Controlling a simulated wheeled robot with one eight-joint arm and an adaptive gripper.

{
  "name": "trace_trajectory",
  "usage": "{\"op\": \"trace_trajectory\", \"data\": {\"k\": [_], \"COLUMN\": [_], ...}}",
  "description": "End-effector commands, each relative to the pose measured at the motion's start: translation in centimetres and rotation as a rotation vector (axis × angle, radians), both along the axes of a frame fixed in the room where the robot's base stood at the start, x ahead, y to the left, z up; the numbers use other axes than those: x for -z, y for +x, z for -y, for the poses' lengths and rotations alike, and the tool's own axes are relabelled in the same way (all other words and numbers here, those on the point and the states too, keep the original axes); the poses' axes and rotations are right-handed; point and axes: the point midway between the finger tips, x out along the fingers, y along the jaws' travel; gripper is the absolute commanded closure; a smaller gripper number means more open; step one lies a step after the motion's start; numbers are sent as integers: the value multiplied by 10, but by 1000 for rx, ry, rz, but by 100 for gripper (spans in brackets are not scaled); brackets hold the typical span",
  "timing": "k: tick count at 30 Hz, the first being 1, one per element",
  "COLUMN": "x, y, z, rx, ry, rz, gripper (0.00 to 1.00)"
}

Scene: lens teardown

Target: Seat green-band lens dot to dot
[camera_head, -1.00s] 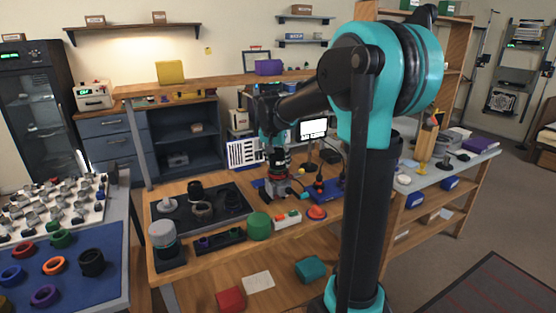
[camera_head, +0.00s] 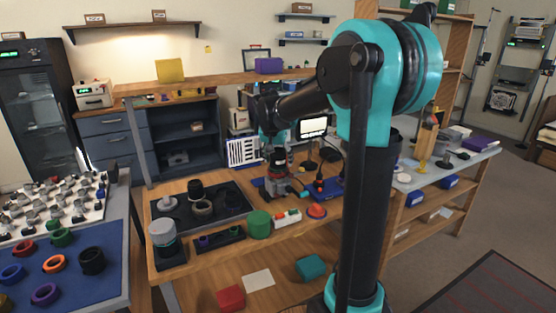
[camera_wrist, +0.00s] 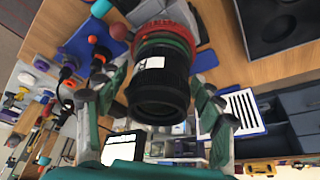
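The green-band lens, a black barrel (camera_wrist: 158,95) with a white label and a green band (camera_wrist: 168,37), stands in a grey holder with a red ring (camera_wrist: 150,25) in the wrist view. It also shows small on the bench in the head view (camera_head: 277,158). My gripper (camera_wrist: 160,88) has its two teal fingers spread on either side of the barrel, with gaps visible, so it looks open. In the head view my gripper (camera_head: 274,138) is just above the lens. I cannot make out the alignment dots.
A dark tray (camera_head: 230,198) with black lens parts lies left of the holder. A blue device (camera_head: 328,190) and a lit screen (camera_head: 313,125) are close on the right.

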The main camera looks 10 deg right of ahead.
Motion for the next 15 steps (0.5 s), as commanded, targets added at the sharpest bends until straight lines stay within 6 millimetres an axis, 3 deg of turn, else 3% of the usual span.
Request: {"op": "trace_trajectory", "data": {"k": [10,15], "x": [-1,-14], "y": [0,-5], "z": [0,-3], "rx": [0,0], "ry": [0,0], "rz": [0,0], "gripper": [24,24]}}
